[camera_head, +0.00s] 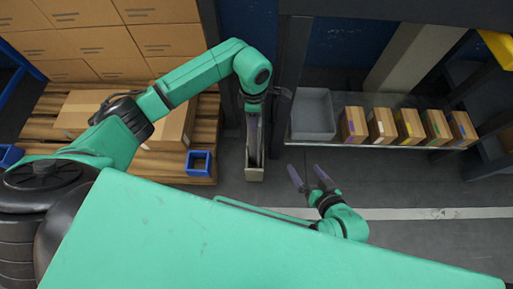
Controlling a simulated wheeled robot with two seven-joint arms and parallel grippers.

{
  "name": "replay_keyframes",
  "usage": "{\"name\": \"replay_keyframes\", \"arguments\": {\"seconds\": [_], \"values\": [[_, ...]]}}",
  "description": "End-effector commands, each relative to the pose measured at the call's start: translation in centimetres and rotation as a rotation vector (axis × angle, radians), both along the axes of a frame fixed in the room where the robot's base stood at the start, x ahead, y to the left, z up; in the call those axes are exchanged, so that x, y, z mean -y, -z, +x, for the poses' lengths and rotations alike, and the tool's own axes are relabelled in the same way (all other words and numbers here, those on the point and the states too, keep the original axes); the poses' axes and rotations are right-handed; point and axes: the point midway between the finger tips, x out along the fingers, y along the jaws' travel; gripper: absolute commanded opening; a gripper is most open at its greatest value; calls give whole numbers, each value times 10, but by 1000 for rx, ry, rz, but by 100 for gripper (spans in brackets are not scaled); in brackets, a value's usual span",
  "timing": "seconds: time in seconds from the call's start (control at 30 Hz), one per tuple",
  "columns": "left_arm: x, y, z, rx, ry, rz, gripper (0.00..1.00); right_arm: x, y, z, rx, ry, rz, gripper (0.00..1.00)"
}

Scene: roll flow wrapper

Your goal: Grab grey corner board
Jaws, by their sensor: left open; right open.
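A narrow, upright grey-beige holder (254,174) stands on the floor between the pallet and the shelf. A slim grey piece, likely the grey corner board (252,135), shows inside it, but its full shape is hard to make out. My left gripper (255,112) hangs over the holder, pointing down at its far part. Its fingers are mostly hidden by the wrist, and I cannot tell whether they touch the board. My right gripper (309,176) is open and empty, over the floor to the right of the holder.
A wooden pallet (45,105) with stacked cardboard boxes (110,42) and a blue square bin (199,163) lies left. A shelf (345,146) at right bears a grey tray (312,113) and several small boxes (382,126). The floor at right is clear.

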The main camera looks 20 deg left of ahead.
Motion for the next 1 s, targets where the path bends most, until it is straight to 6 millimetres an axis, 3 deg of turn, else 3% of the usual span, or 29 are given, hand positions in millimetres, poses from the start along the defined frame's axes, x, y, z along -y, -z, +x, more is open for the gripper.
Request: {"name": "replay_keyframes", "arguments": {"seconds": [0.03, 0.1, 0.3, 0.33, 0.4, 0.47, 1.0], "values": [[0, 12, -1, -3, -1, -1, 50, -4, 5, -2, 22, 5, 20, 100], [0, 16, 0, -1, 0, 0, 50, -7, 4, -2, 47, 12, 42, 100], [0, 16, 0, 0, 0, 0, 50, -7, 2, -1, 56, 14, 48, 100], [0, 16, 0, 0, 0, 0, 46, -7, 2, -1, 56, 14, 48, 100], [0, 16, 0, 0, 0, 0, 19, -7, 2, -1, 56, 15, 48, 100], [-1, 16, 0, 0, -1, 0, 0, -7, 2, -1, 55, 15, 48, 100], [-1, 16, 0, 0, -1, 0, 0, -7, 2, -1, 54, 15, 47, 100]]}}
